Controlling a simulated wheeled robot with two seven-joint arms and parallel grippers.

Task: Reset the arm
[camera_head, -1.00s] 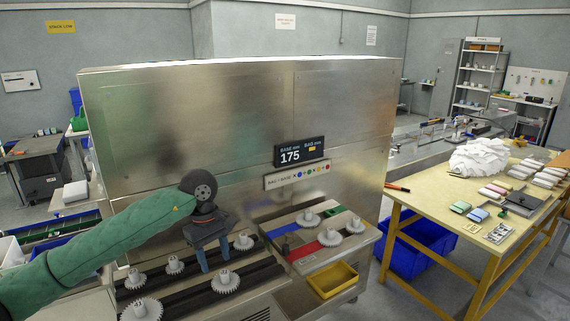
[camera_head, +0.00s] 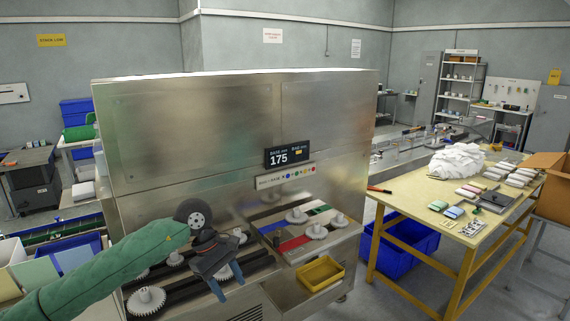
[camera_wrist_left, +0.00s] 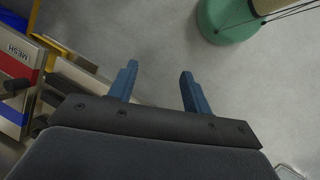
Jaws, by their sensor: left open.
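My left arm, in a green sleeve, comes in from the lower left of the head view. The right gripper is not in view.
White gears (camera_head: 146,300) sit on the machine's dark rails. A yellow table (camera_head: 415,204) with packs stands at right, a blue crate (camera_head: 405,245) beneath. Open floor lies between machine and table.

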